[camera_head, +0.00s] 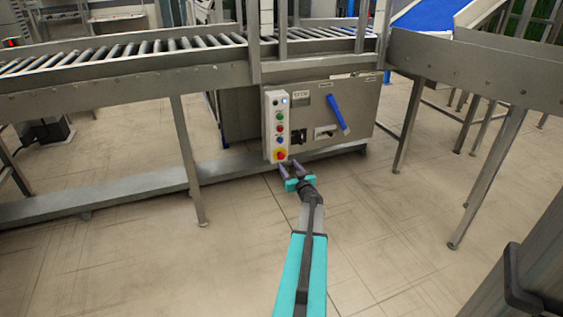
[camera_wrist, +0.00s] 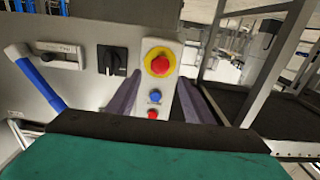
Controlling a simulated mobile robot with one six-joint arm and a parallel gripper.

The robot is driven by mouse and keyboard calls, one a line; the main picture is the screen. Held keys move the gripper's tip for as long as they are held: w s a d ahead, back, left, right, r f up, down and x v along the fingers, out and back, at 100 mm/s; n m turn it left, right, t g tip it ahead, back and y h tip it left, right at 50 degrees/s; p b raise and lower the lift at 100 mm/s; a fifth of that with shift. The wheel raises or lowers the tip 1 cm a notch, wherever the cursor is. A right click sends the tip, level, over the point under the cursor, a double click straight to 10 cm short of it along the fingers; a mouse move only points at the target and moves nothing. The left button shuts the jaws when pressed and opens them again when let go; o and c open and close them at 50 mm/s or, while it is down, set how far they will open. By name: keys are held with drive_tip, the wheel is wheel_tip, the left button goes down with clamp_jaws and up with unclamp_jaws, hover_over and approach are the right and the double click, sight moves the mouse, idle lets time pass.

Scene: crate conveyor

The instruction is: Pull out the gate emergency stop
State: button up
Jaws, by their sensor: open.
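The emergency stop is a red mushroom button on a yellow ring. It sits at the bottom of a light button panel (camera_head: 276,105) in the head view, and the emergency stop (camera_wrist: 160,62) shows clearly in the wrist view. My gripper (camera_head: 289,167) is open and empty, just below and in front of the panel. In the wrist view its two purple fingers flank the panel, with the emergency stop between and beyond their tips. I see no contact with the button.
The panel is on a grey control cabinet (camera_head: 350,104) with a blue lever handle (camera_head: 337,114) and a black rotary switch (camera_wrist: 112,60). A roller conveyor (camera_head: 120,62) runs above. A low beam (camera_head: 110,185) runs along the floor. The tiled floor in front is clear.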

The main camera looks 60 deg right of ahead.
sight(282, 157)
drive_tip(key=shift+b+x, duration=0.85)
drive_tip(key=shift+x, duration=2.75)
clamp_jaws()
